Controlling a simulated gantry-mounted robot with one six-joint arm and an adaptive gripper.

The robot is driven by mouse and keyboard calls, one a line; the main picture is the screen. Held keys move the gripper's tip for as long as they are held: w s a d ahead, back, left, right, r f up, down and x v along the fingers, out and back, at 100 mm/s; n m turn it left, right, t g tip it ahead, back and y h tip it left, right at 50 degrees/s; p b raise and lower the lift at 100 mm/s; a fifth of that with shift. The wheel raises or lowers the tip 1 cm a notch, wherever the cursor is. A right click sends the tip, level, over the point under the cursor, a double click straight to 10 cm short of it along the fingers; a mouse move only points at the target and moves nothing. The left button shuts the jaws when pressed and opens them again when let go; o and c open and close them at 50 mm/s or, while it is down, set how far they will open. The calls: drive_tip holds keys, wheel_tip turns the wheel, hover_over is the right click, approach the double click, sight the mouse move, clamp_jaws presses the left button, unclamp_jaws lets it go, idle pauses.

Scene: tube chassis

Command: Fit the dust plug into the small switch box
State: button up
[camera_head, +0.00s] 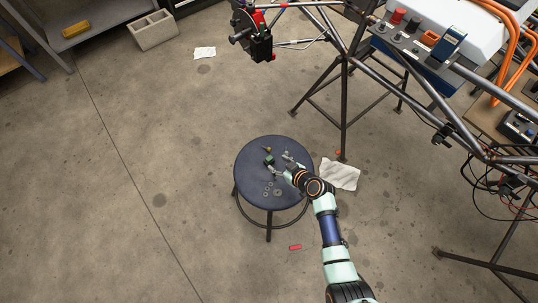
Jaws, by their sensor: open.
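My gripper (279,164) is open, low over the dark blue round stool (248,183). A small dark green-and-black piece (268,160) is on the stool just left of my fingertips. A small brass-coloured piece (267,149) lies a little farther back. Both are too small to tell whether either is the dust plug. A dark box (519,128) is on the tube chassis at the right edge. I cannot tell whether it is the small switch box.
Several small metal rings (277,192) lie on the stool's front half. The tube chassis (345,62) fills the upper right, with orange cables (511,45) and loose wires. A white cloth (340,174) lies on the floor. The floor left of the stool is clear.

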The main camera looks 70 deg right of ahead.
sight(271, 159)
drive_tip(key=b+x, duration=0.2)
drive_tip(key=x, duration=0.2)
drive_tip(key=shift+w+a+f, duration=0.1)
drive_tip(key=shift+w, duration=0.15)
drive_tip(key=shift+w+d, duration=0.2)
drive_tip(key=shift+w, duration=0.15)
drive_tip(key=shift+s+a, duration=0.1)
drive_tip(key=shift+s, duration=0.05)
drive_tip(key=shift+c, duration=0.5)
drive_tip(key=c, duration=1)
wheel_tip(271, 159, up, 20)
drive_tip(key=p, duration=0.9)
drive_tip(key=shift+p, duration=0.4)
